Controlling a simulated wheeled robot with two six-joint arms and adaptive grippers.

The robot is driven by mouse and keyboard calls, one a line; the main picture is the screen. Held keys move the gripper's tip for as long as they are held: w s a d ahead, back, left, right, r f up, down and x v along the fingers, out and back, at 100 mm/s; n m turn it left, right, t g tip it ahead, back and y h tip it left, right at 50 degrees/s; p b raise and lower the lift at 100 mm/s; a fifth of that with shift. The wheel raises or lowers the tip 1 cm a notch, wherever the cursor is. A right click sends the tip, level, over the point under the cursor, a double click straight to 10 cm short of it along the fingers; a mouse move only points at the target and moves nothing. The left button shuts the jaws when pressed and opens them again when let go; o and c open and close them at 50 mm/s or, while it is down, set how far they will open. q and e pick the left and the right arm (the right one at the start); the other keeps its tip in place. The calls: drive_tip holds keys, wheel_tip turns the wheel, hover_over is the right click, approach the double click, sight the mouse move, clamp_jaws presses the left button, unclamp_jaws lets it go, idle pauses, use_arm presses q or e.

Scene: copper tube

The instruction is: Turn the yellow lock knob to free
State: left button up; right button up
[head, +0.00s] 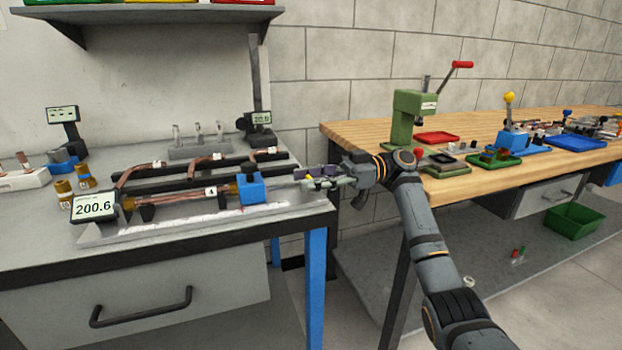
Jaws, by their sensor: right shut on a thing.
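The blue block (252,189) sits at the right end of the measuring fixture (150,224) on the left bench. A thin rod runs right from it toward my right gripper (308,178). A small patch of yellow, which looks like the lock knob (310,179), shows between the fingers. My right gripper is shut on it, with the arm coming in from the right. The fingers hide most of the knob, so its turn position cannot be told. A copper tube (185,194) lies in the fixture, left of the blue block. My left gripper is not in view.
A display (94,207) reading 200.6 stands at the fixture's left end. Bent copper tubes (140,166) rest on black rails behind. A wooden bench (460,188) with a green press (414,116) stands at the right, past a gap. A shelf (150,14) overhangs the back.

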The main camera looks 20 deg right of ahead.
drive_tip(key=shift+g, duration=0.3)
drive_tip(key=o, duration=1.2)
drive_tip(key=shift+a, duration=0.1)
drive_tip(key=shift+c, duration=0.2)
wheel_tip(320, 180, up, 10)
drive_tip(key=shift+f, duration=0.1)
